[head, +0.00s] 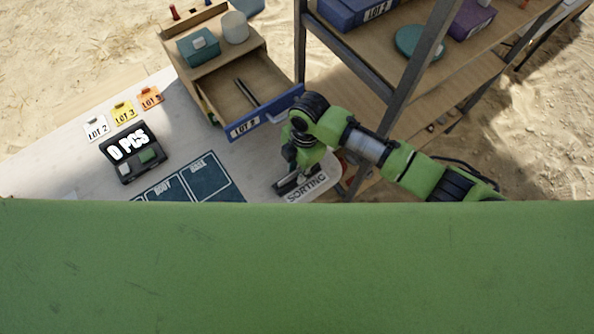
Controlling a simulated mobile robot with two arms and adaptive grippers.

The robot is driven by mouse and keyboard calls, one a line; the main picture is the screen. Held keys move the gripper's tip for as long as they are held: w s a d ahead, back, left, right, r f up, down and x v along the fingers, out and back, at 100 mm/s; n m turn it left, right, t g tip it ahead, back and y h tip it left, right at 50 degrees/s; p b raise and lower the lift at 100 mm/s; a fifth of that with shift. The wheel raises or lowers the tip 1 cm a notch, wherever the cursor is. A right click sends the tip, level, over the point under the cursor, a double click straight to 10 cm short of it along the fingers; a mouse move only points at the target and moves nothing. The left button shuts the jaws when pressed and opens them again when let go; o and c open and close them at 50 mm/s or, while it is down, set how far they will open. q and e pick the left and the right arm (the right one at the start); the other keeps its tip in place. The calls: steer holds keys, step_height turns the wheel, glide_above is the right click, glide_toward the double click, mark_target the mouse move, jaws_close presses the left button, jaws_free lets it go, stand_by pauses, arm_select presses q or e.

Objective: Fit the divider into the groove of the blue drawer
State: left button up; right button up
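The blue drawer (284,107) is pulled out of a wooden cabinet on the table; its blue front carries a "LOT 2" label. A thin dark strip (246,93) shows on the drawer's floor; I cannot tell whether it is the groove or a divider. I cannot make out a separate divider anywhere. My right gripper (288,186) points down at the tray marked "SORTING", in front of the drawer's right end. Its fingers are small and dark, and I cannot tell whether they hold anything. My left gripper is not in view.
The sorting tray (322,182) lies by a dark shelf post (408,75). Shelves with boxes stand at right. A teal box (198,47) and white cylinder (235,27) sit on the cabinet. A counter (133,152), lot tags and teal mat (205,181) lie at left.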

jaws_close()
steer(key=shift+r, duration=0.1)
